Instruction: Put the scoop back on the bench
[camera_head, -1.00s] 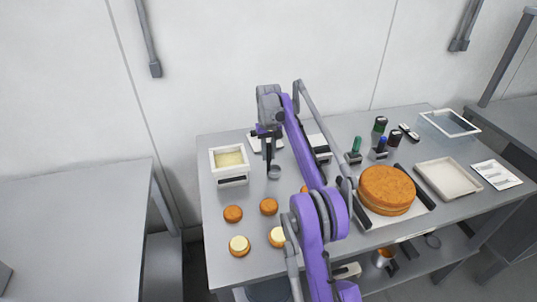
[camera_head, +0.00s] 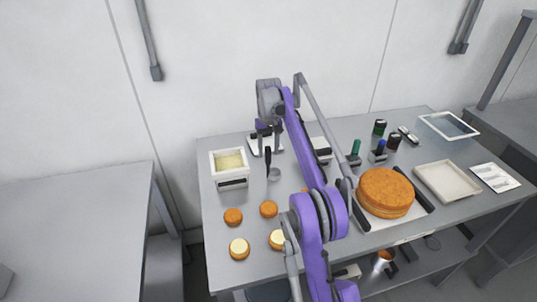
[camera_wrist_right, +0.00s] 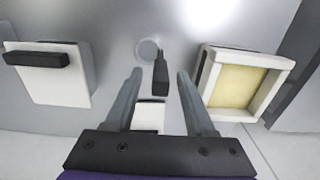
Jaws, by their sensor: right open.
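The scoop has a black handle (camera_head: 268,158) and a round grey bowl (camera_head: 274,174). It lies on the grey bench (camera_head: 235,192), just right of the cream-filled tub. In the right wrist view the scoop's handle (camera_wrist_right: 160,76) points toward my right gripper (camera_wrist_right: 160,88), and its bowl (camera_wrist_right: 149,48) lies farther out. My right gripper is open, its two fingers apart with nothing gripped between them. In the head view my right gripper (camera_head: 265,131) is above and behind the handle, partly hidden by its own arm. My left gripper is not in view.
The white tub (camera_head: 230,166) of pale filling stands left of the scoop. Small cake rounds (camera_head: 268,208) sit in front. A large cake (camera_head: 386,191), bottles (camera_head: 380,126) and a tray (camera_head: 447,180) are to the right. A white item (camera_wrist_right: 150,116) lies beneath the gripper.

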